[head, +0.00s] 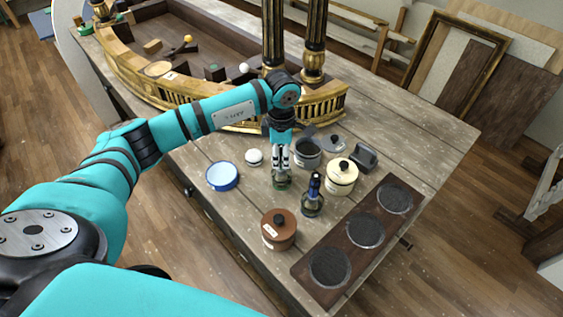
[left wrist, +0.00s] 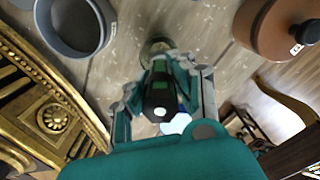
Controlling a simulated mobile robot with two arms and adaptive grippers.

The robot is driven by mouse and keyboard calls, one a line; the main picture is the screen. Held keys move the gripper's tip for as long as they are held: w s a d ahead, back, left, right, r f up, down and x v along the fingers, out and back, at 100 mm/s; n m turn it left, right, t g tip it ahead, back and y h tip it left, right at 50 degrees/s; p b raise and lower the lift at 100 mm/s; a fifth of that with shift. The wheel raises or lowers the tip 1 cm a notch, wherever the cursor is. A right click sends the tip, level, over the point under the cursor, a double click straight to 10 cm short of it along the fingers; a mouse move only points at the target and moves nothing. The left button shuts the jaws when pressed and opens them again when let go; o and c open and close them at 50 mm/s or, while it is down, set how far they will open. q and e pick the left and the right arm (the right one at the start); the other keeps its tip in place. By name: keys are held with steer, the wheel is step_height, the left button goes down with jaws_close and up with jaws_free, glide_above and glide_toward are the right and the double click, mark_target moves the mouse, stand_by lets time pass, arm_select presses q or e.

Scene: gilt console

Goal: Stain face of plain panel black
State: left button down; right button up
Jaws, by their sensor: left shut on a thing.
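My left gripper (head: 281,166) points down over the table and is shut on a dark-handled tool with green marks (left wrist: 160,90). The tool's lower end is at a small greenish glass holder (head: 282,182), which also shows in the left wrist view (left wrist: 153,48); I cannot tell whether it is still seated. A similar blue-black tool (head: 314,186) stands upright in another holder to the right. An open grey pot (head: 308,160) stands just behind my gripper, its lid (head: 333,144) beside it. I cannot tell which piece is the plain panel. My right gripper is out of view.
Lidded brown pot (head: 279,236) and cream pot (head: 341,181) stand close by. A blue-rimmed dish (head: 222,187) and white piece (head: 254,157) lie left. A dark board with three round black pads (head: 303,267) is front right. The gilt curved console (head: 235,113) lies behind.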

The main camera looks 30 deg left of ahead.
arm_select(q)
steer(key=r+b, duration=0.1)
steer(key=r, duration=0.1)
steer(key=r+b, duration=0.1)
steer(key=r, duration=0.2)
steer(key=w+r+b, duration=0.1)
steer(key=r, duration=0.2)
steer(key=shift+d+r, duration=0.2)
steer(key=shift+r, duration=0.05)
steer(key=w+d+r+t+h+b, duration=0.1)
steer(key=w+d+t+b, duration=0.2)
steer(key=w, duration=0.4)
steer(key=shift+t, duration=0.4)
steer(key=shift+w+a+f+b, duration=0.1)
steer(key=shift+a+f+b, duration=0.15)
steer(key=shift+f+b, duration=0.5)
steer(key=shift+a+f+b, duration=0.3)
steer(key=shift+f, duration=0.8)
steer(key=shift+w+a+f+b, duration=0.1)
steer(key=shift+a+f+b, duration=0.15)
steer(key=shift+f+b, duration=0.5)
steer(key=shift+f, duration=0.15)
steer(key=shift+s+f+b, duration=0.1)
steer(key=shift+f+b, duration=0.2)
steer(key=shift+f, duration=0.3)
step_height(320, 180, up, 7)
steer(key=p, duration=0.4)
